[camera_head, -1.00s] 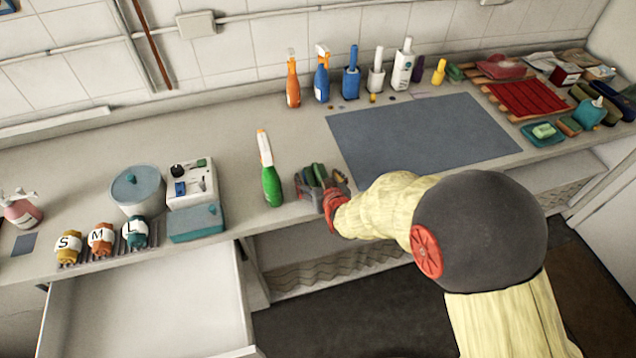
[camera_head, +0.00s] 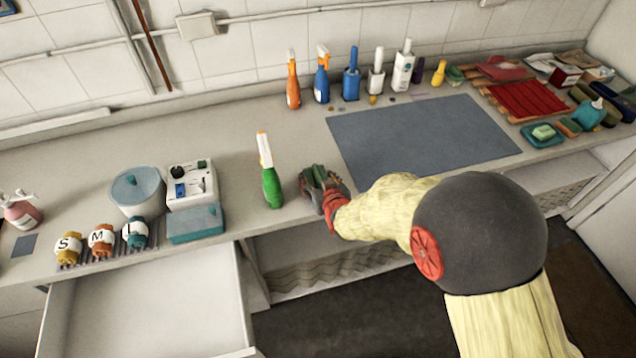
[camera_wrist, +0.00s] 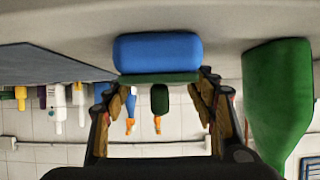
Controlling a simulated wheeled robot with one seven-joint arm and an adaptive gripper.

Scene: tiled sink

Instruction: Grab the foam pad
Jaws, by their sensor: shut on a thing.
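In the wrist view, the foam pad (camera_wrist: 158,53) is a blue block with rounded corners and a thin dark green layer along one side. My gripper (camera_wrist: 157,80) has a finger on each side of it and is shut on it. In the head view, my gripper (camera_head: 322,181) is at the front edge of the counter, just right of the green spray bottle (camera_head: 271,185). Some dark green shows between its fingers there; the rest of the pad is hidden. I cannot tell whether the pad touches the counter.
The green bottle also stands close by in the wrist view (camera_wrist: 278,100). A grey mat (camera_head: 420,135) lies clear behind my arm. A white container (camera_head: 138,190) and a teal box (camera_head: 195,224) are on the left, above an open drawer (camera_head: 150,300).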

